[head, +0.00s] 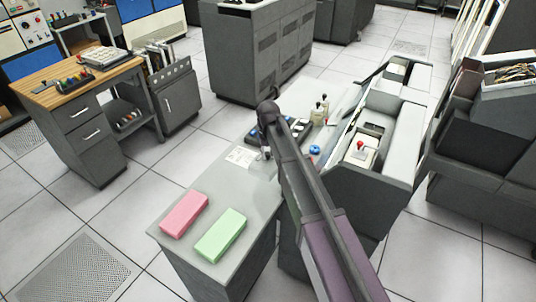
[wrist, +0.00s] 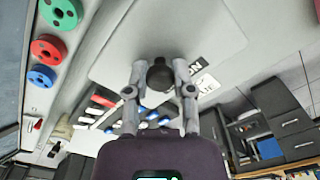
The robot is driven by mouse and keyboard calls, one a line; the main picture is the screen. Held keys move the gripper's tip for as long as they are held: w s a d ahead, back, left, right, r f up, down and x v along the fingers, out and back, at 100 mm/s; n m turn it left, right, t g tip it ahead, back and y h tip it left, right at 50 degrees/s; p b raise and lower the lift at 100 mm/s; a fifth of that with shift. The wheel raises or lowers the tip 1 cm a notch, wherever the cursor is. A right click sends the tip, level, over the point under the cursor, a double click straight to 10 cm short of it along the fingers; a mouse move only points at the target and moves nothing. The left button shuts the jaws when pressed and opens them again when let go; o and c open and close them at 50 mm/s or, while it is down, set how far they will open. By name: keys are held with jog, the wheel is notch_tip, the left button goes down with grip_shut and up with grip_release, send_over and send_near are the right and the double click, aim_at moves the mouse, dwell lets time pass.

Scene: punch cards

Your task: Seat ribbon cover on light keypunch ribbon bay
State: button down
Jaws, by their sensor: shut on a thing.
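In the wrist view my gripper (wrist: 160,72) has its two fingers closed around a dark round knob (wrist: 160,75). The knob stands on a broad light-grey plate (wrist: 120,45) with rounded corners, which looks like the ribbon cover. The frames do not show whether the plate is lifted or resting on something. A dark label with white letters (wrist: 192,70) is partly hidden by the right finger. In the head view my own arm crosses the grey keypunch desk (head: 170,250) and hides my gripper. I cannot make out the ribbon bay clearly in either view.
Green (wrist: 60,12), red (wrist: 48,48) and blue (wrist: 41,76) spools lie left of the plate. A pink block (head: 184,214) and a green block (head: 220,235) lie on the desk's near end. A machine with a red knob (head: 361,146) stands right of my arm.

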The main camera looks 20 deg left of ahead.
jog(key=shift+r, duration=0.1)
dwell(0.3)
jog(key=shift+r+p, duration=1.4)
jog(key=shift+p, duration=0.15)
jog(key=shift+s, duration=0.1)
